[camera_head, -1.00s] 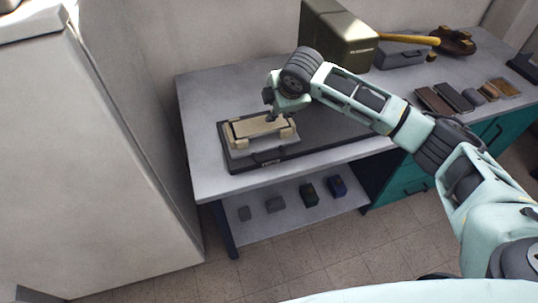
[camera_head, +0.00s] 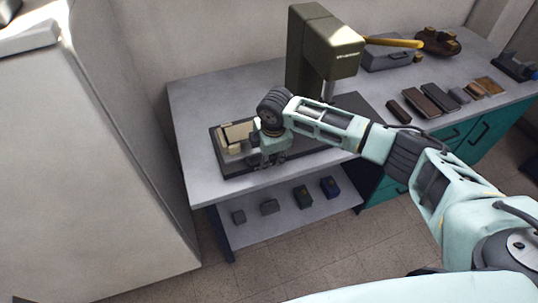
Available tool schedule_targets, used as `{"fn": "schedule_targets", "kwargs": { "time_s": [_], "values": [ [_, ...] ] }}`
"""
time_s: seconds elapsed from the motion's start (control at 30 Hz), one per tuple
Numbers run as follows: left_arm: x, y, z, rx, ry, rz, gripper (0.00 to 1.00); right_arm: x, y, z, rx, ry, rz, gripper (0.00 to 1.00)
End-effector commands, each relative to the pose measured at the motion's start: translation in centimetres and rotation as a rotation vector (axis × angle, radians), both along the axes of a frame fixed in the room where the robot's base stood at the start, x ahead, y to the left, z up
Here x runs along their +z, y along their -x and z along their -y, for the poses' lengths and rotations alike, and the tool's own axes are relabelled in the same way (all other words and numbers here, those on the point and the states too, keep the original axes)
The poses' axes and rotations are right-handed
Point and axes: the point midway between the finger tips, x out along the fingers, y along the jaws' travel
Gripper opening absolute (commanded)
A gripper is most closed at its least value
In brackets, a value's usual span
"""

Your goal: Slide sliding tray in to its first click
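The sliding tray (camera_head: 232,158) is light grey and sits at the left end of a dark base plate (camera_head: 313,144) on the workbench. A beige block-like piece (camera_head: 238,132) lies on it. My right gripper (camera_head: 271,163) points down at the tray's front right side and covers that part of the tray. The tray's front handle is hidden behind the gripper. The fingers are too small and dark to show whether they are apart, or whether they touch the tray. My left gripper is not in view.
A tall dark olive machine (camera_head: 326,50) stands behind the base plate. A grey toolbox (camera_head: 388,56), a yellow-handled tool (camera_head: 393,42) and several dark blocks (camera_head: 438,97) lie to the right. A large pale cabinet (camera_head: 90,160) fills the left. Small boxes stand on the lower shelf (camera_head: 285,218).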

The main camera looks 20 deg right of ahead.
Motion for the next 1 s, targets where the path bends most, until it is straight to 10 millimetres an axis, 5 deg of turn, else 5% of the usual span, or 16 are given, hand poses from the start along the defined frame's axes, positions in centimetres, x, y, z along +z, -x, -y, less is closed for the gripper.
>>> {"fn": "schedule_targets", "kwargs": {
  "time_s": [0.2,0.5,1.0],
  "values": [
    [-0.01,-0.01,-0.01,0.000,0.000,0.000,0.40,-0.05,0.00,-0.02,0.001,0.000,0.000,0.26],
    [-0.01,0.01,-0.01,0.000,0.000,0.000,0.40,-0.01,-0.02,0.00,0.000,0.000,0.001,0.00],
    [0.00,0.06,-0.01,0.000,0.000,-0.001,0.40,0.12,-0.13,0.06,0.000,0.000,0.004,0.00]
  ]
}}
